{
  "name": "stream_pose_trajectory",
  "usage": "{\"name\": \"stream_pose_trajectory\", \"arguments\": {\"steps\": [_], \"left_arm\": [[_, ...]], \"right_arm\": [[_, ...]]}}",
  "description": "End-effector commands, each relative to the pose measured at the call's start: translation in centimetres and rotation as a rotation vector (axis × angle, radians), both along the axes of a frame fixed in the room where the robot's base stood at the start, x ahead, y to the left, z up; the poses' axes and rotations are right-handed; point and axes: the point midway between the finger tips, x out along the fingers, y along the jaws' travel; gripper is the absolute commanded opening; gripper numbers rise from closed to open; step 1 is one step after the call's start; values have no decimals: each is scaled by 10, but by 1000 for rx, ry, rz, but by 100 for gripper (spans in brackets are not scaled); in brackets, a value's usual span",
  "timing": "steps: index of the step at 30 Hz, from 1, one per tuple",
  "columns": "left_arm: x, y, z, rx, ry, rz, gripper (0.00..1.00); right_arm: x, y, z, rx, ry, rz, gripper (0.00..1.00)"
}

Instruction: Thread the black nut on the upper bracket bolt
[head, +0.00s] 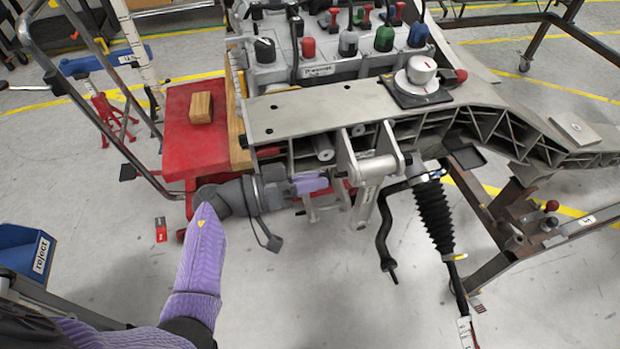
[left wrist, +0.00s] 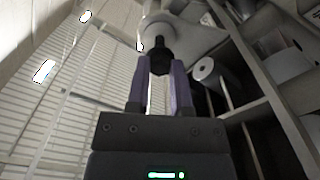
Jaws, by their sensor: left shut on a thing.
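My left gripper (head: 322,183) reaches in from the left, under the front edge of the grey chassis beam, with its purple fingers pointing right toward the bracket (head: 367,165). In the left wrist view, my left gripper (left wrist: 160,75) is shut on the black nut (left wrist: 160,64) at its fingertips. A dark, narrow bolt-like end (left wrist: 158,43) lines up just beyond the nut, in front of a pale rounded part. I cannot tell whether the nut is on the thread or only near it. In the head view the nut is too hidden to make out. My right gripper is not in view.
The chassis beam (head: 300,118) with ribbed openings runs above the gripper. A black bellows strut (head: 434,215) and a dark curved bar (head: 383,235) hang right of the bracket. A red cart (head: 190,140) stands left. A blue reject bin (head: 25,250) is at lower left.

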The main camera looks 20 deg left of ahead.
Motion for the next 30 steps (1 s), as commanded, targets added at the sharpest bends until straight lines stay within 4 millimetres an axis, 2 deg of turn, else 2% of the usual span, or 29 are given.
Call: {"name": "stream_pose_trajectory", "arguments": {"steps": [9,15,22,30], "left_arm": [[7,-11,1,0,0,0,0],[7,-11,0,0,0,1,0],[10,-15,1,0,1,-1,0],[10,-16,-1,0,0,1,0]], "right_arm": [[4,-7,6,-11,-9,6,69],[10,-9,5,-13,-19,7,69],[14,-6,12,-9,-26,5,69],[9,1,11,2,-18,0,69]]}}
